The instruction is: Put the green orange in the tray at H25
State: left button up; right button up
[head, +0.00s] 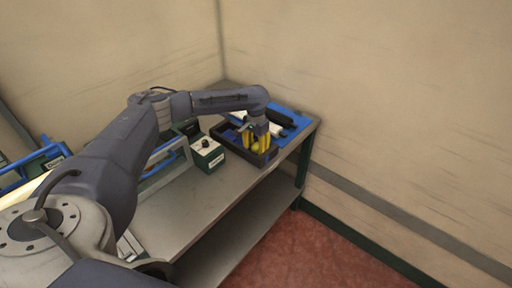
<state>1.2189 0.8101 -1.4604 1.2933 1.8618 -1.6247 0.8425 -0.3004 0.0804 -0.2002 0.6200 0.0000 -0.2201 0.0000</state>
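My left gripper (259,143), with yellow fingers, points down over a dark tray (262,161) at the far end of the table. The fingers hide part of the tray's inside, and whether they are open or shut is too small to tell. I cannot make out a green orange in this view; the gripper or the tray walls may hide it. No H25 label is legible. My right gripper is not in view.
The tray is on a grey table (205,205) near a beige wall. A green and white box with a black knob (207,155) stands close to the tray's left. A blue mat (297,117) and a black item (280,117) are behind. Blue-handled racks (165,160) line the left side.

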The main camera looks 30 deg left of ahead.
aim_at(256, 143)
pick_arm(q)
notch_tip(256, 143, up, 12)
jog(key=shift+r, duration=0.2)
dwell(0.5)
dwell(0.4)
